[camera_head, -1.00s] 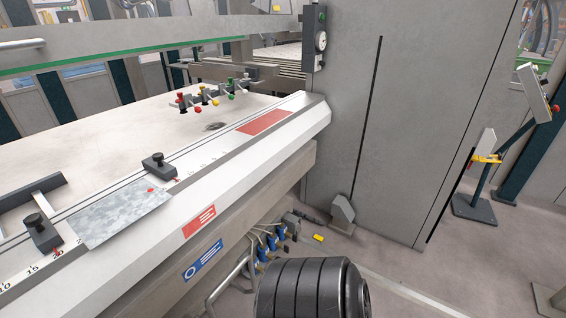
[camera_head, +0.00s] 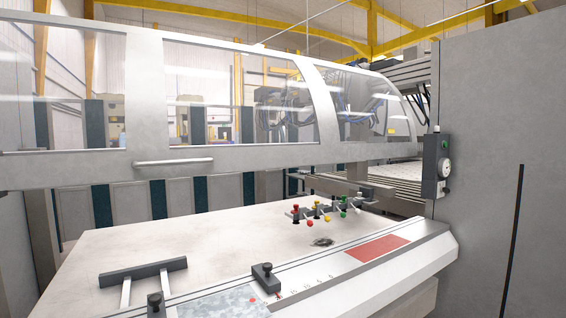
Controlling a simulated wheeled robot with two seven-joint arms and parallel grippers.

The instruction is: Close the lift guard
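The lift guard (camera_head: 225,170) is a pale grey frame with clear windows, raised above the machine table. A horizontal bar handle (camera_head: 173,162) sits on its lower front rail. A wide gap lies between the guard's lower edge and the white table (camera_head: 200,240), so the guard stands open. Neither of my grippers is in view, and nothing touches the handle.
Several small coloured knobs (camera_head: 322,210) stand on the table toward the back right. Black clamps (camera_head: 265,278) and a T-shaped stop (camera_head: 143,272) sit near the front. A tall grey cabinet (camera_head: 505,130) with a gauge box (camera_head: 436,165) bounds the right side.

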